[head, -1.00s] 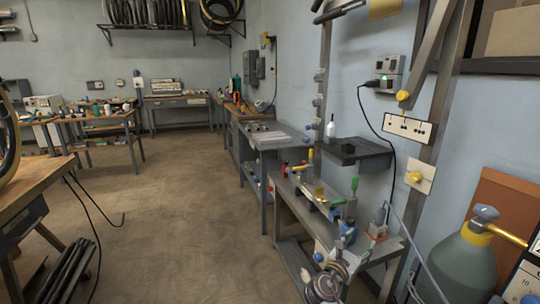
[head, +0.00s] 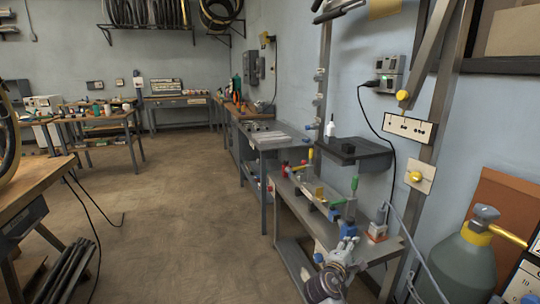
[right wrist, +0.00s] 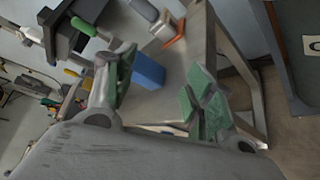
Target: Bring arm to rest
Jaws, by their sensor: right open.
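My right gripper (head: 347,243) is low in the head view, in front of the near end of a grey metal bench with clamps (head: 292,207). In the right wrist view its two green-padded fingers (right wrist: 164,92) stand apart with nothing held between them. A blue block (right wrist: 148,70) shows behind the gap, apparently on the bench. The blue parts (head: 346,230) by the gripper in the head view belong to the bench fixture or lie near it. Whether the gripper touches anything is unclear. My left gripper is not in view.
Green-handled (head: 354,185) and yellow-handled (head: 311,155) clamps rise from the bench. A green gas cylinder (head: 465,262) stands at the right. The floor (head: 170,210) left of the bench is open.

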